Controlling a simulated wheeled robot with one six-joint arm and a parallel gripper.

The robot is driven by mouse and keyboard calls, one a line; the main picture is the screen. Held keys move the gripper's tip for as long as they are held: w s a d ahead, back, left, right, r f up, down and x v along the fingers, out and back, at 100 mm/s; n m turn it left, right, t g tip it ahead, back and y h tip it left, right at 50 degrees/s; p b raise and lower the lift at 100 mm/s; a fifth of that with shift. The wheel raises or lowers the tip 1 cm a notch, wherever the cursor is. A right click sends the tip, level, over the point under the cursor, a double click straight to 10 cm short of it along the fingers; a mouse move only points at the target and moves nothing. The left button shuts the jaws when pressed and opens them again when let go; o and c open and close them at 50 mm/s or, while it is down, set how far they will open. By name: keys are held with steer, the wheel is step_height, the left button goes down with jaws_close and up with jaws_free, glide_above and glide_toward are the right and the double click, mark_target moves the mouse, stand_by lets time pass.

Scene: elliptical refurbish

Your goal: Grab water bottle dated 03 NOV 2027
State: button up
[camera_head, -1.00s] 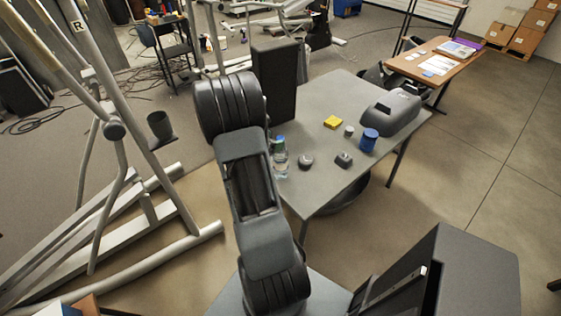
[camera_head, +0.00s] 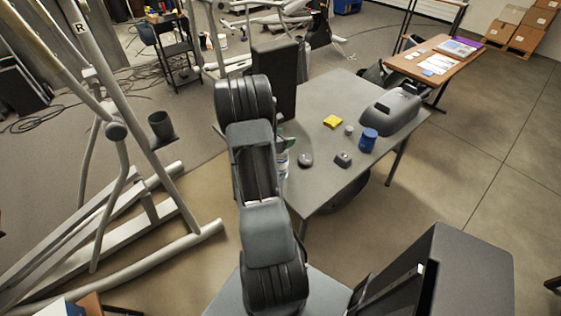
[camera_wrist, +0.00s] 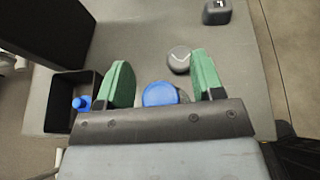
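A clear water bottle (camera_head: 282,166) with a pale label stands at the near left edge of the grey table, partly hidden behind my arm in the head view. In the wrist view a round blue cap (camera_wrist: 160,94) shows from above between the fingers of my gripper (camera_wrist: 161,80). The green fingers are open, with a visible gap on both sides of the cap. A second blue-topped item (camera_wrist: 81,103) stands in an open black box (camera_wrist: 60,88) to the left. No date is legible on anything.
A tall black panel (camera_head: 276,75) stands at the left.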

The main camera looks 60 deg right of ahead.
jaws_close()
stand_by(0.3)
stand_by(0.3)
